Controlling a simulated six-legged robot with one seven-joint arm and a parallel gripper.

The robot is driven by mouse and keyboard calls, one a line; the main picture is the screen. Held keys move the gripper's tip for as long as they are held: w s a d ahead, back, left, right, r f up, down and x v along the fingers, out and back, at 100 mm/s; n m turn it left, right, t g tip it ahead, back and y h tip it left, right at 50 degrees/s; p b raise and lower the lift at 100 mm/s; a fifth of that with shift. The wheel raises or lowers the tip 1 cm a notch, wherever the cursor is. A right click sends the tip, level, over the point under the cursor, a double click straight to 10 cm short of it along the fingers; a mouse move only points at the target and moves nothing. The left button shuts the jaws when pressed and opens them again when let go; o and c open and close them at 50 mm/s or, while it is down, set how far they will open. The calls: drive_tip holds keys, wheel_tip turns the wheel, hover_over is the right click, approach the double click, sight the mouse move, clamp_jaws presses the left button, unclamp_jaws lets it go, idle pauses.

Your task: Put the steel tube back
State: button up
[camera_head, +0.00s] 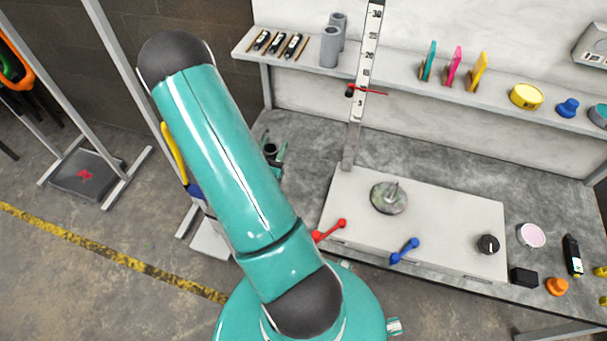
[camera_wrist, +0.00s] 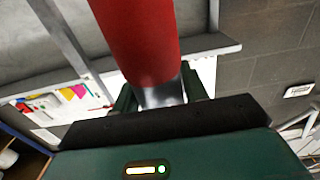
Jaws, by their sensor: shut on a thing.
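In the wrist view, a tube with a bare shiny steel end (camera_wrist: 160,96) and a wide red body (camera_wrist: 138,40) stands out between the fingers of my gripper (camera_wrist: 160,88). My gripper is shut on the steel end. The red part runs up out of the picture, so its far end is hidden. In the head view my teal arm covers most of the left middle, and I cannot make out the held tube there.
A grey bench holds a pale board (camera_head: 450,225) with red (camera_head: 330,231) and blue (camera_head: 404,250) handles and a round disc (camera_head: 389,197). A shelf (camera_head: 400,75) above carries two grey cylinders and small coloured items. A metal stand (camera_head: 95,170) and open floor lie left.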

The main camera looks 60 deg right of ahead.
drive_tip(key=s+d+f, duration=0.3)
drive_tip(key=d+f, duration=1)
drive_tip(key=shift+s+d, duration=0.3)
drive_tip(key=o, duration=1.3)
drive_tip(key=shift+a, duration=0.1)
drive_tip(key=a, duration=0.4)
drive_tip(key=s+a, duration=0.1)
drive_tip(key=a, duration=0.6)
drive_tip(key=shift+s+a, duration=0.35)
drive_tip(key=shift+s, duration=0.05)
